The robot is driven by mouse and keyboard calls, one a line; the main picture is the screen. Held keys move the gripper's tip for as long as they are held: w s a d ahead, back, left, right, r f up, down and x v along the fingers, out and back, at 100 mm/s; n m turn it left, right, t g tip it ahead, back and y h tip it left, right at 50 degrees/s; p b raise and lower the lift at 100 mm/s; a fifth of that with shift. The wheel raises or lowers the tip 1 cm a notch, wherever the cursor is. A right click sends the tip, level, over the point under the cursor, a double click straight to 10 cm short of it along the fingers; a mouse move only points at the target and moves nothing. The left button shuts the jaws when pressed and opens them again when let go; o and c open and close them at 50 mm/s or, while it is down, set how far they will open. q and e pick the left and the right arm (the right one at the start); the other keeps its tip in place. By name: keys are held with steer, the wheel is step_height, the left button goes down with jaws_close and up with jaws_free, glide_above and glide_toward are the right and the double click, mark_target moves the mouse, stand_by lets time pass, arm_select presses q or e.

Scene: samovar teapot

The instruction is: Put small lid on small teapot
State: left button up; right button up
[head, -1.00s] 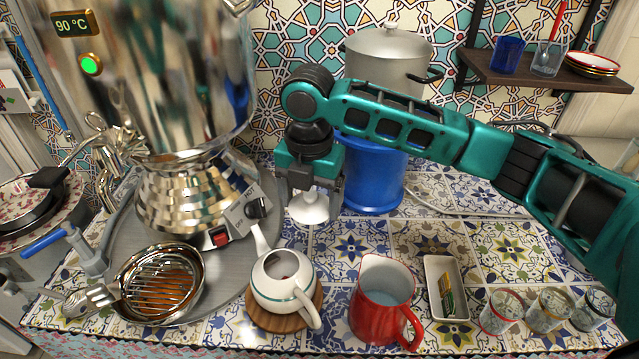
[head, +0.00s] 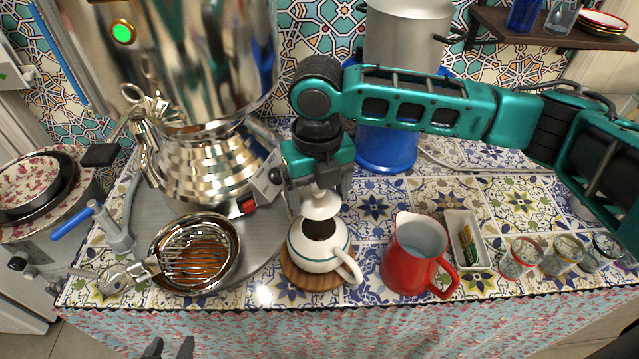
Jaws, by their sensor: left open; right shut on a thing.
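The small white teapot (head: 312,257) with a green band stands upright on a round wooden coaster (head: 300,279), its dark opening partly visible. My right gripper (head: 319,188) is shut on the small white lid (head: 321,207), holding it by its top. The lid is just above and behind the teapot's opening in the picture, overlapping its far rim. I cannot tell whether the lid touches the rim. My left gripper (head: 169,348) shows only as two dark, spread fingertips at the bottom edge, empty and in front of the table.
The shiny samovar (head: 215,165) stands left of the teapot, with a strainer bowl (head: 195,253) in front. A red pitcher (head: 410,260), a white dish (head: 462,228) and several glasses (head: 522,256) stand to the right. A blue container (head: 385,150) is behind.

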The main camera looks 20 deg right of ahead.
steer(key=shift+f+b, duration=0.95)
steer(key=shift+f, duration=0.15)
steer(key=f+b, duration=0.1)
steer(key=b, duration=0.1)
steer(key=shift+f+b, duration=0.3)
steer(key=shift+f, duration=0.75)
steer(key=shift+p, duration=0.65)
steer(key=shift+f+p, duration=0.6)
steer(key=shift+p, duration=0.2)
stand_by(0.4)
steer(key=shift+p, duration=0.45)
